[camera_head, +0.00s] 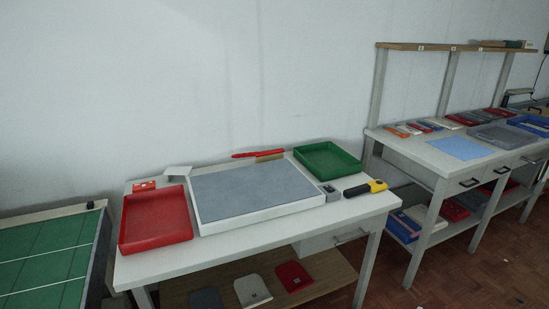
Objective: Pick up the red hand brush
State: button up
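The red hand brush (257,154) lies along the back edge of the near white table, behind the grey-topped board. Its red handle points left, and its tan bristle part shows at the right, close to the green tray. My gripper is not in view, so its state and its distance from the brush cannot be seen.
On the white table (180,262) are a red tray (155,219), a grey-topped board (250,190), a green tray (328,160) and a yellow-and-black tool (365,189). A green gridded surface (45,262) stands left. A shelved bench (425,155) stands right. Brown floor shows at lower right.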

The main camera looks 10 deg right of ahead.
aim_at(279, 152)
jog(key=u, duration=0.15)
jog(key=i, duration=0.9)
jog(key=z, duration=1)
jog(key=k, duration=0.15)
jog(key=u, duration=3.1)
